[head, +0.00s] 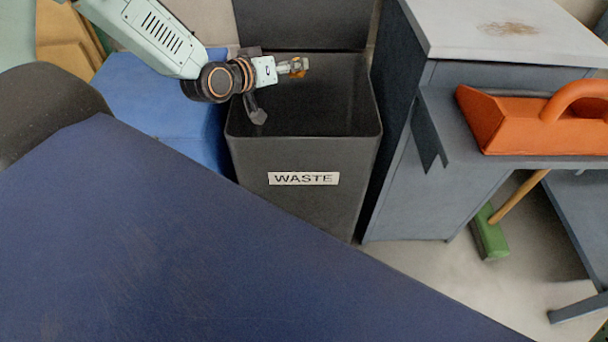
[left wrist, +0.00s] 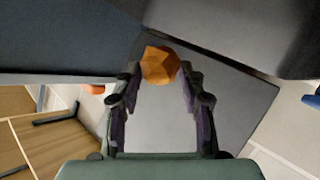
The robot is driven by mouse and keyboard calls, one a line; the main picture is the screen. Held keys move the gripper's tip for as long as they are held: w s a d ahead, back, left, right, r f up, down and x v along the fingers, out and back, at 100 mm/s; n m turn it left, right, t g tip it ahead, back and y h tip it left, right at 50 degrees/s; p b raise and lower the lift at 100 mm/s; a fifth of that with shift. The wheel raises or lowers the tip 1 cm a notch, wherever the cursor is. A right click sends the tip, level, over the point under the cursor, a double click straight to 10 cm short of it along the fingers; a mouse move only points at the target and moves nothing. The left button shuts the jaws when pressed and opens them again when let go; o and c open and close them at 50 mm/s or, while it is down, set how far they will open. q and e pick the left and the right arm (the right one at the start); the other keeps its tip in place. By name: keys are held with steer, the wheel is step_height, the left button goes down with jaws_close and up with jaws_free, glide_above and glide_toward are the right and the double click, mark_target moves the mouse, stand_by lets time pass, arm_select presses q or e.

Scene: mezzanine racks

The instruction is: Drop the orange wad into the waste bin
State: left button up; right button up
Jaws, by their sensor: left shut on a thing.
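The orange wad (left wrist: 160,65) is a small crumpled, faceted lump between the fingertips of my left gripper (left wrist: 157,78) in the left wrist view. In the head view only a small bit of the wad (head: 298,73) shows at the tips of my left gripper (head: 294,66). The gripper is shut on it. The waste bin (head: 300,150) is a dark, open-topped bin with a white WASTE label. The gripper is over the bin's opening, toward its back. My right gripper is not in view.
A raised dark panel (head: 300,24) stands behind the bin opening. A blue box (head: 150,95) is left of the bin, and a grey cabinet (head: 420,190) is right of it. An orange scoop-like thing (head: 520,125) rests on a shelf. A green broom head (head: 489,234) is on the floor.

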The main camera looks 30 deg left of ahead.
arm_select(q)
steer(key=o, duration=1.1)
steer(key=shift+r, duration=0.1)
step_height(320, 180, up, 8)
steer(key=shift+r, duration=0.9)
